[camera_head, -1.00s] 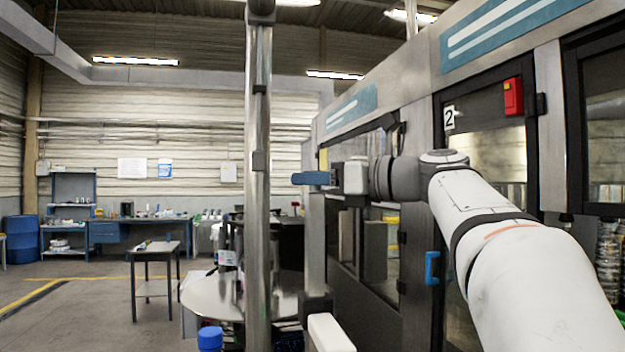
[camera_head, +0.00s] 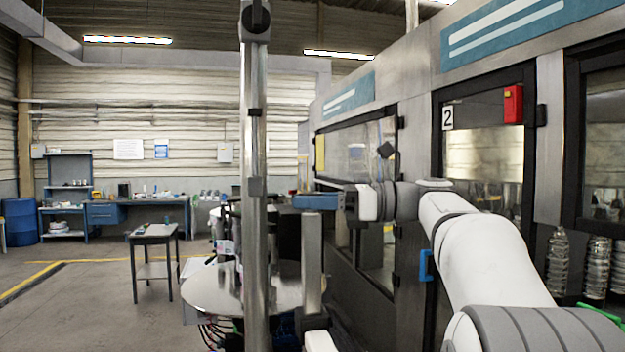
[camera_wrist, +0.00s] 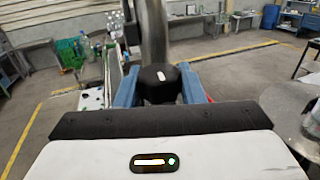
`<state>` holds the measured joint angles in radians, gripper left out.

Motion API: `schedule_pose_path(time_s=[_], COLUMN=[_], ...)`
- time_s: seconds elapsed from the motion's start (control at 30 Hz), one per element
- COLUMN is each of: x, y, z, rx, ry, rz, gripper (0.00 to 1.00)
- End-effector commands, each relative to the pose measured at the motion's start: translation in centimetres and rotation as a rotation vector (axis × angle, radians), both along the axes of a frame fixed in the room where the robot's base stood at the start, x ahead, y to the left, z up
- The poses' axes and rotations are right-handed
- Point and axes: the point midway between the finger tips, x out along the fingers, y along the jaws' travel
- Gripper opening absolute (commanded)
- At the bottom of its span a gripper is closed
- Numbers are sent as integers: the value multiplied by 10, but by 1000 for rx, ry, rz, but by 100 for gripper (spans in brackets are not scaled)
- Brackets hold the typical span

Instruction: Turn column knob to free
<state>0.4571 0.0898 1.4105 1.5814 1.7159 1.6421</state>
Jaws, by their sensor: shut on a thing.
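The column knob (camera_wrist: 160,88) is black with a short white mark, and sits between my gripper's two blue fingers in the wrist view. My gripper (camera_wrist: 159,92) is shut on it, one finger on each side. In the wrist view the white mark points nearly straight up. A metal column (camera_wrist: 153,35) rises just beyond the knob. In the head view my gripper (camera_head: 316,201) reaches left at the end of my arm, its blue fingers to the right of the tall metal column (camera_head: 256,170). The knob is not clearly visible there, and any label around it is hidden.
A short grey post (camera_head: 312,262) stands below my fingers. A round metal table (camera_head: 215,292) is at lower left of the column. The machine's panelled doors (camera_head: 484,170) run along the right, close to my arm. A small table (camera_head: 153,240) stands on open floor at left.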

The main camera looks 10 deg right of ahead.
Motion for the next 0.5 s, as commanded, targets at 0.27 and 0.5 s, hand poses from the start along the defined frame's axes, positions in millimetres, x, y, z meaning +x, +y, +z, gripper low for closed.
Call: schedule_pose_path(time_s=[0.27,0.5], x=[1,0], y=[-1,0], z=[2,0], rx=[1,-1], ry=[2,0], rz=[90,105], gripper=[13,13])
